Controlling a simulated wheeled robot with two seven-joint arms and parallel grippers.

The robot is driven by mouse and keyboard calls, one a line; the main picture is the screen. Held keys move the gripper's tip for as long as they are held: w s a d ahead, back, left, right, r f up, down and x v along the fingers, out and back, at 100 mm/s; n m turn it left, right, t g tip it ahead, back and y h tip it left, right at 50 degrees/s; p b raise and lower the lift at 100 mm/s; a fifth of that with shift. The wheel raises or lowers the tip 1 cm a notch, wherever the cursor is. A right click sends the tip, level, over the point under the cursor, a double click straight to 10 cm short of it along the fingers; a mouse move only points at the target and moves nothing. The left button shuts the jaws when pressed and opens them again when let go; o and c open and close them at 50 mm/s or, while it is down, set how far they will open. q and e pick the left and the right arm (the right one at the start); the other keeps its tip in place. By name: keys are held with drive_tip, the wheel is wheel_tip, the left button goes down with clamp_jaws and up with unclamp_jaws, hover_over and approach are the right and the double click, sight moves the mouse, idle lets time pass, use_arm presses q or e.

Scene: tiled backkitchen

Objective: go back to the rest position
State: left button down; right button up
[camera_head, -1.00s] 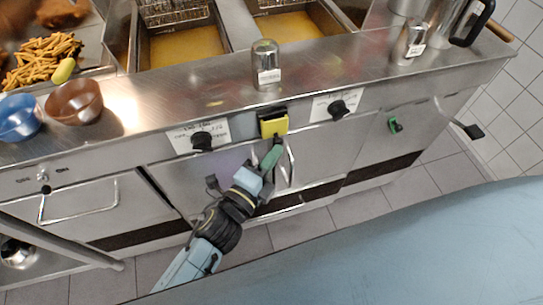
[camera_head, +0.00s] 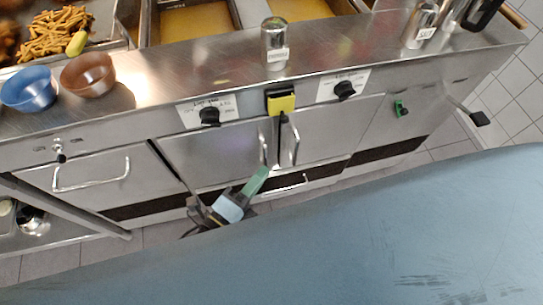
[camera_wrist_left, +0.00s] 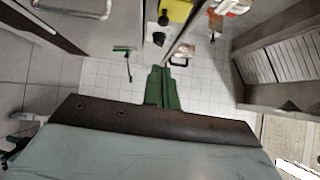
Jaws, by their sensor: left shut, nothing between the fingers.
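My left gripper (camera_head: 262,172) has green fingers closed together with nothing between them. In the head view it is low in front of the steel cupboard doors, below the yellow-and-black item (camera_head: 281,101) on the counter front. Most of my left arm is hidden at the lower edge of the scene. In the left wrist view the green fingers (camera_wrist_left: 162,88) are together and point up the picture, and the yellow item (camera_wrist_left: 176,10) shows at the top. My right gripper is in neither view.
The steel counter (camera_head: 190,85) has door handles (camera_head: 294,145) and black knobs (camera_head: 210,116) on its front. A blue bowl (camera_head: 28,92), a brown bowl (camera_head: 88,77) and a shaker (camera_head: 274,45) stand on top. Tiled floor shows at right (camera_head: 515,95).

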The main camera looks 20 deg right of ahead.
use_arm(q)
drive_tip(key=a+f+n+g+y, duration=0.1)
drive_tip(key=a+f+n+y, duration=0.5)
drive_tip(key=a+f, duration=0.6)
drive_tip(key=a+f+n+g+y, duration=0.1)
drive_tip(key=a+f+n+y, duration=0.5)
drive_tip(key=f, duration=1)
drive_tip(key=s+a+f+n+g+y, duration=0.1)
drive_tip(key=s+a+f+n+g, duration=0.1)
drive_tip(key=s+a+f+n, duration=0.2)
drive_tip(key=s+a+f+n+g+y, duration=0.1)
drive_tip(key=s+a+f+n+g, duration=0.2)
drive_tip(key=s, duration=1)
drive_tip(key=s+a+f+n+g+y, duration=0.1)
drive_tip(key=s+a+f+n+g, duration=0.2)
drive_tip(key=s+a+f+n, duration=0.4)
drive_tip(key=s+a, duration=0.1)
drive_tip(key=a, duration=0.4)
drive_tip(key=shift+s+f+y, duration=0.15)
drive_tip(key=shift+f+y, duration=0.1)
drive_tip(key=shift+y, duration=0.05)
drive_tip(key=shift+a+r, duration=0.1)
